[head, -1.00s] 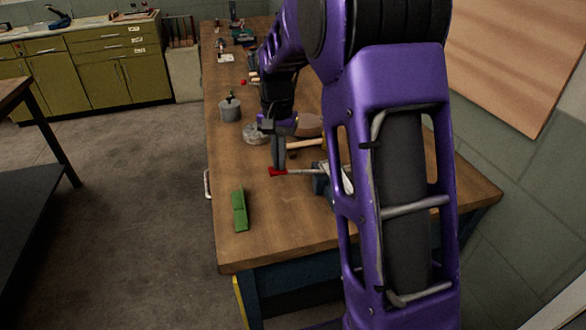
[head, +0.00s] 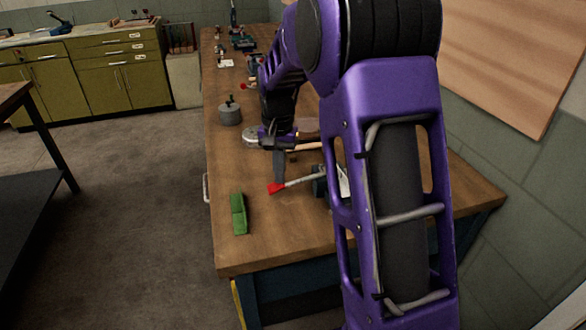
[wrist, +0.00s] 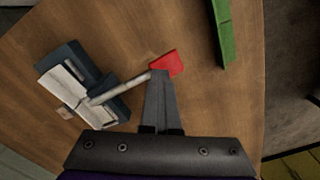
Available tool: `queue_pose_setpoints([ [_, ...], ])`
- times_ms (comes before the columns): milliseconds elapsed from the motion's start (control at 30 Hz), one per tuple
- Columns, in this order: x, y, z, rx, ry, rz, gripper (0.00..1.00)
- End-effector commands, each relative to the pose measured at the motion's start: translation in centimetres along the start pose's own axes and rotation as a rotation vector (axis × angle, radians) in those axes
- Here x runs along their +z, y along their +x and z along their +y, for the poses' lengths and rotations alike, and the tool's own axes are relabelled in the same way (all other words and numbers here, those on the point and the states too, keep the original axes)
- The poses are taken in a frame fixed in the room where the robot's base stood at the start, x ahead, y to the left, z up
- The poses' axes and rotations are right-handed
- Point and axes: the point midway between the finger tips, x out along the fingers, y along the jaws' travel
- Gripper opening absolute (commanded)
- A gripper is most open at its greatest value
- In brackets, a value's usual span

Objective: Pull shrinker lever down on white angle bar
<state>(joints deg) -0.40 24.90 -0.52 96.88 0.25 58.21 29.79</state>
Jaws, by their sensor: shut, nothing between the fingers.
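The shrinker (wrist: 107,108) is a dark block on the wooden bench, with a grey lever (wrist: 120,88) that ends in a red grip (wrist: 167,64). The red grip (head: 276,188) also shows in the head view, low over the bench top. The white angle bar (wrist: 68,86) lies at the shrinker's jaws; in the head view my arm partly hides it and the shrinker. My gripper (wrist: 160,74) is shut and empty. Its fingertips overlap the lever just beside the red grip; I cannot tell whether they touch it. It also shows in the head view (head: 279,181).
A green block (head: 239,213) lies near the bench's left edge. A grey round pot (head: 230,114), a mallet (head: 305,145) and several tools stand or lie farther back. The bench's front left corner is clear. A wall is on the right.

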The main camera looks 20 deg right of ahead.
Motion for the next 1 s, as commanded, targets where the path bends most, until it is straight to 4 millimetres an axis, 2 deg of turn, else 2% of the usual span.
queue_pose_setpoints([
  [1000, 0.0, -8.1, 0.0, 0.000, 0.000, 0.000, 0.00],
])
